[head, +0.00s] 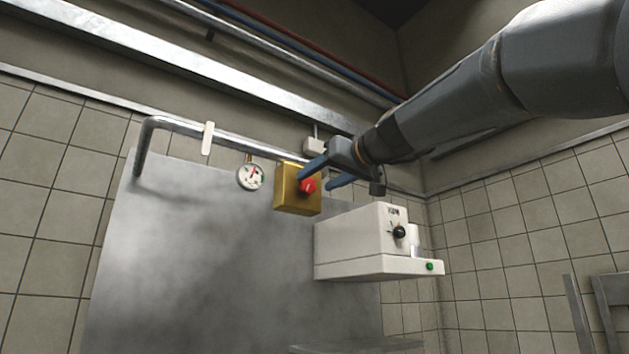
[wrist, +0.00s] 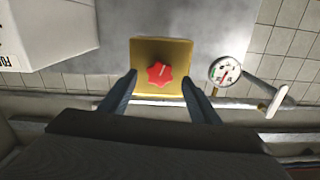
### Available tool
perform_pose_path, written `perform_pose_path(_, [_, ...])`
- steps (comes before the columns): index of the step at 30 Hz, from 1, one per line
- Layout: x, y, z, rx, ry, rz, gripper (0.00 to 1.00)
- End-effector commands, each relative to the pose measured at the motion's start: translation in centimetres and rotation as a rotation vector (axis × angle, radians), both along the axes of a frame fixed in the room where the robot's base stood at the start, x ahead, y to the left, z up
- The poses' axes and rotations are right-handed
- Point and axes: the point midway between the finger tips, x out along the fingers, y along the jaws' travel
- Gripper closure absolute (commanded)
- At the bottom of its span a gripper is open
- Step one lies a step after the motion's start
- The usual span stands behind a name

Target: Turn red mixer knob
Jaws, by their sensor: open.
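A red knob (head: 308,186) sits on the front of a yellow box (head: 288,197) mounted on the metal panel. In the wrist view the red knob (wrist: 159,74) has a lobed shape with a pale mark, on the yellow box (wrist: 177,51). My gripper (head: 315,180) is open with its two blue fingers reaching toward the box. In the wrist view my gripper (wrist: 158,84) has one finger on each side of the knob, with a gap to it on both sides. I cannot tell whether the fingertips touch the box.
A white machine (head: 352,242) with a black dial (head: 399,232) and a green button (head: 429,266) stands right of the box. A round gauge (head: 250,177) is on the left, below a metal pipe (head: 180,124). The grey panel (head: 190,270) below is bare.

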Motion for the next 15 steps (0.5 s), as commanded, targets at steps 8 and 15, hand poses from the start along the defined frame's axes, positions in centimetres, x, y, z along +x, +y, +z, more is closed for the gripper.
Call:
perform_pose_path(8, [2.1, 1.4, 0.0, -0.001, 0.001, 0.0, 0.43])
perform_pose_path(15, [2.2, 1.5, -0.1, -0.001, 0.001, -0.001, 0.43])
